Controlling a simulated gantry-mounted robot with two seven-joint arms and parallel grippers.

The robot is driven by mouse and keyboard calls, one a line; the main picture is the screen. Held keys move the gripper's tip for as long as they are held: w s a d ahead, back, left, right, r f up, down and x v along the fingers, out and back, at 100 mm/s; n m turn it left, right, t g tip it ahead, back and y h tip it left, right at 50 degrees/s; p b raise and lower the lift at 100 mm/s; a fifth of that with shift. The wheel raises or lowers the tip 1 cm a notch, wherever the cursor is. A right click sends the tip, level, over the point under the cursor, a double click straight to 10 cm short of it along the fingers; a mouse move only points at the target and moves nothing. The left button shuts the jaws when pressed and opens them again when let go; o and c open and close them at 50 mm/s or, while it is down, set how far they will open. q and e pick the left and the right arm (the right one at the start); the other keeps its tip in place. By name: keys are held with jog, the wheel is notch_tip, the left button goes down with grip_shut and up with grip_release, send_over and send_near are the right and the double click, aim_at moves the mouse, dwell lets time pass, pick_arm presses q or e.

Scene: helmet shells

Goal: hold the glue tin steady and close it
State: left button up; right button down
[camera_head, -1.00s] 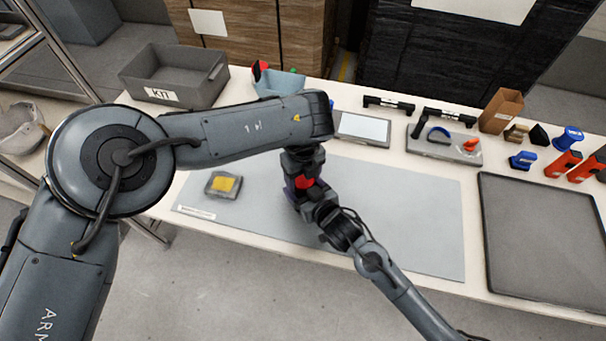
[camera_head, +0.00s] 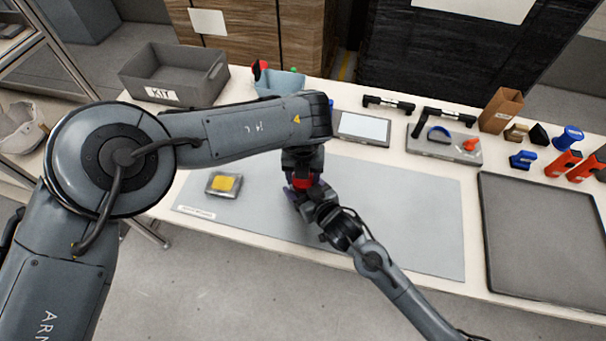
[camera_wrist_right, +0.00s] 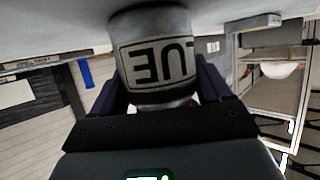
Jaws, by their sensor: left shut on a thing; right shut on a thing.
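The glue tin (camera_wrist_right: 155,62) is a silver can with a cream label reading "UE" upside down in the right wrist view. My right gripper (camera_wrist_right: 160,88) is shut on its sides, with one dark finger on each side. In the head view my right gripper (camera_head: 298,198) is low over the grey mat and the arms mostly hide the tin. My left gripper (camera_head: 302,172) points straight down above it, shut on a red part (camera_head: 302,183) that looks like the tin's lid. Whether the lid is seated on the tin cannot be told.
The grey mat (camera_head: 420,220) has free room to the right. A small tray with a yellow block (camera_head: 224,184) lies at its left. A KIT bin (camera_head: 175,75), a blue bin (camera_head: 279,82) and tools stand behind. A dark tray (camera_head: 545,235) is at the right.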

pick_arm(q)
jog(key=o, duration=1.2)
jog(key=shift+c, duration=0.2)
jog(key=shift+r, duration=0.1)
jog(key=shift+r, duration=2.15)
jog(key=shift+c, duration=0.4)
